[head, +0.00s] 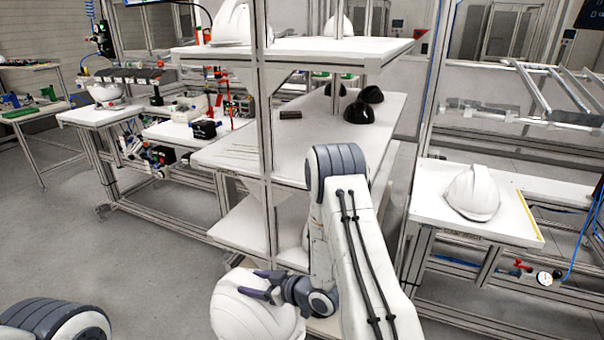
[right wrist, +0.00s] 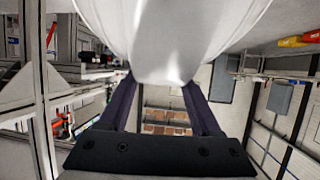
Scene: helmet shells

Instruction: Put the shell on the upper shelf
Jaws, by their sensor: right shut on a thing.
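A white helmet shell (head: 250,312) is low in the head view, in front of the shelf rack. My right gripper (head: 262,285) is shut on its upper edge. In the right wrist view the white shell (right wrist: 170,40) fills the top middle, between the two dark fingers (right wrist: 165,100). The upper shelf (head: 300,50) of the rack is at the top, well above the held shell. White shells stand on it, one at its left (head: 236,24) and one further back (head: 338,26). My left gripper is out of view.
An upright post (head: 264,120) stands at the rack's front. Another white shell (head: 472,192) sits on the right bench (head: 510,232). The floor at left is clear.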

